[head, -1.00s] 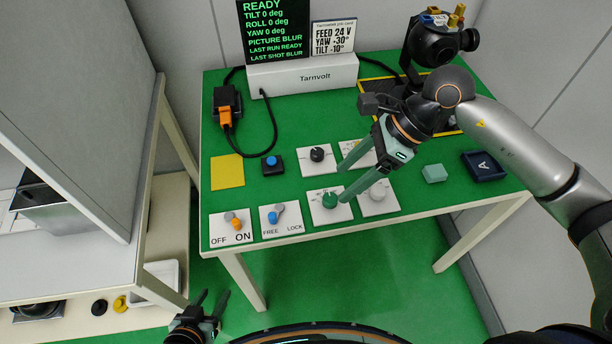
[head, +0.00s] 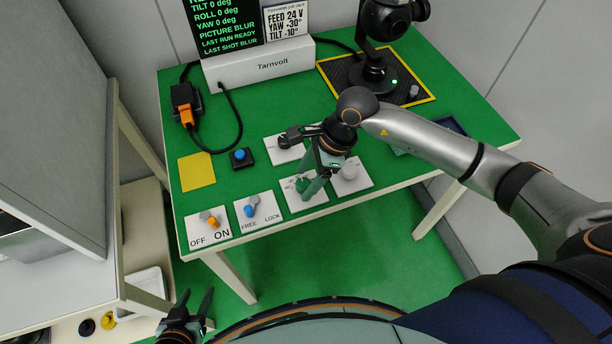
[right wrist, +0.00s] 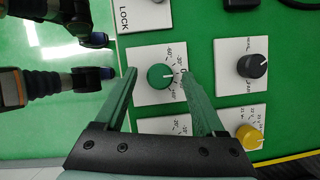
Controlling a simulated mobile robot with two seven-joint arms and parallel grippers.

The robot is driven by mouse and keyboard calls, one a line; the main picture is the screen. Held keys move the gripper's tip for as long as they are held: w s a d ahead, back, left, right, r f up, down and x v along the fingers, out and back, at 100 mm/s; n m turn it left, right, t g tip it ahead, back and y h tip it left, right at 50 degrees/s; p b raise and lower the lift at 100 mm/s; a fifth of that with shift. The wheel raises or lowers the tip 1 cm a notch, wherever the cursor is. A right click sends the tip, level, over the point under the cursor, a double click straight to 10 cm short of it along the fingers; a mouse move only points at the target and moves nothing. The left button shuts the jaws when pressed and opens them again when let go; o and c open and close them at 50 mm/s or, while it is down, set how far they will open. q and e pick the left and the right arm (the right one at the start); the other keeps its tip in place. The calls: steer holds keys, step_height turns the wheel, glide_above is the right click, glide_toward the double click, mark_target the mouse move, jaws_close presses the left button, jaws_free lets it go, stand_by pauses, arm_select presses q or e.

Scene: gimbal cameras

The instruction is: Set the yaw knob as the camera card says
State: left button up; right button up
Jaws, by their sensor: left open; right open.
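The camera card (head: 287,22) reads FEED 24 V, YAW +30°, TILT -10°. The green knob (right wrist: 160,76) sits on a white plate with a degree scale; in the head view this plate (head: 320,198) is at the front of the table. The knob's name is too small to read. My right gripper (right wrist: 158,73) is open, with one finger on each side of the green knob; I cannot tell whether they touch it. The screen (head: 228,22) shows TILT, ROLL and YAW at 0 deg and PICTURE BLUR. My left gripper (head: 196,303) is open and empty, low at the left.
Beside the green knob are a black knob (right wrist: 252,66), a yellow knob (right wrist: 249,137) and a pale knob (head: 349,171). The OFF/ON switch (head: 210,220) and FREE/LOCK switch (head: 251,207) stand left. The gimbal camera (head: 385,20) is at the back right.

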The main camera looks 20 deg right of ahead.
steer(key=shift+a+f, duration=0.15)
steer(key=shift+f, duration=0.05)
jaws_close()
stand_by(0.6)
